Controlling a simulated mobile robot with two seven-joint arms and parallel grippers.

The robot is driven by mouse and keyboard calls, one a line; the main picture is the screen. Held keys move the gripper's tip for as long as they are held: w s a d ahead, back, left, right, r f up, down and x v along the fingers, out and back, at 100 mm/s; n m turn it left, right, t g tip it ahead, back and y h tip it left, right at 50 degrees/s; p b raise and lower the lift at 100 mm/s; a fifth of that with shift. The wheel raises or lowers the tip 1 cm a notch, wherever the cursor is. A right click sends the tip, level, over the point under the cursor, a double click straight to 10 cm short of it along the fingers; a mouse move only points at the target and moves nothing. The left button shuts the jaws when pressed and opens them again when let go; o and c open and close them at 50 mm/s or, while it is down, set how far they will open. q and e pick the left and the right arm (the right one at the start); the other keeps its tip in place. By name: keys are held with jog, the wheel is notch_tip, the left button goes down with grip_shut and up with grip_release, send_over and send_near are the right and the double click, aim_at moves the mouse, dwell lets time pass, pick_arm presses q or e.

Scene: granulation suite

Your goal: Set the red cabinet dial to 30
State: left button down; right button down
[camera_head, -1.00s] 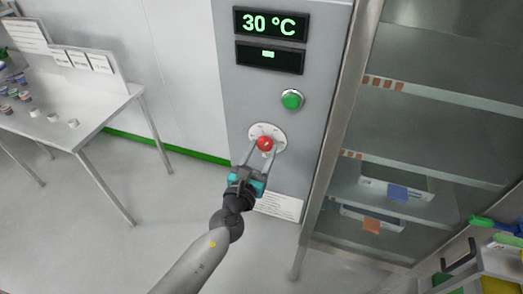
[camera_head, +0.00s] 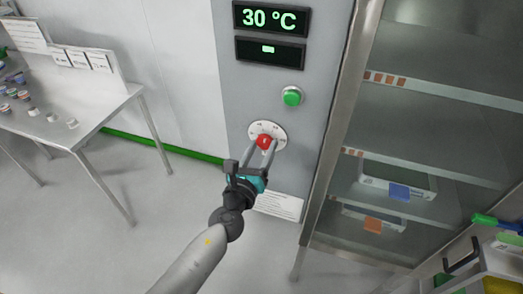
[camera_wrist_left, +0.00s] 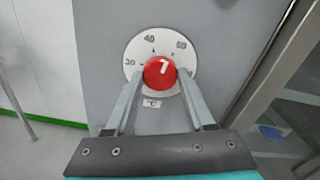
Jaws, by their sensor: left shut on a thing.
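The red dial (camera_head: 264,142) sits on a round white scale plate (camera_head: 281,131) on the grey cabinet front. In the left wrist view the dial (camera_wrist_left: 160,72) has a white mark pointing up and slightly right. The scale plate (camera_wrist_left: 133,51) shows 30 at left, 40 near the top and another number, perhaps 60, at upper right. My left gripper (camera_head: 262,148) is shut on the dial, one finger on each side; the fingers also show in the wrist view (camera_wrist_left: 160,88). The upper display (camera_head: 269,19) reads 30 °C. My right gripper is not in view.
A green button (camera_head: 292,96) is above the dial, and a lower dark display (camera_head: 270,54) shows a short green mark. A glass-fronted shelf cabinet (camera_head: 430,130) stands close at right. A table (camera_head: 70,135) with small items stands at left; clear floor lies between.

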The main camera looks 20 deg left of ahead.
pick_arm(q)
jog(key=n+b, duration=0.1)
jog(key=n, duration=0.4)
jog(key=shift+f+n, duration=0.1)
jog(key=shift+n, duration=0.2)
jog(key=n+b, duration=0.1)
jog(key=n, duration=0.3)
jog(key=shift+n, duration=0.3)
jog(key=n, duration=0.4)
jog(key=shift+n, duration=0.3)
jog(key=n, duration=0.5)
jog(key=shift+p, duration=0.35)
jog(key=shift+c, duration=1.3)
grip_release()
jog(key=shift+r, duration=0.2)
jog(key=s+b, duration=0.1)
jog(key=s, duration=1.4)
jog(key=shift+s+a+b, duration=0.15)
jog(key=shift+a+b, duration=0.1)
jog(key=shift+b, duration=0.05)
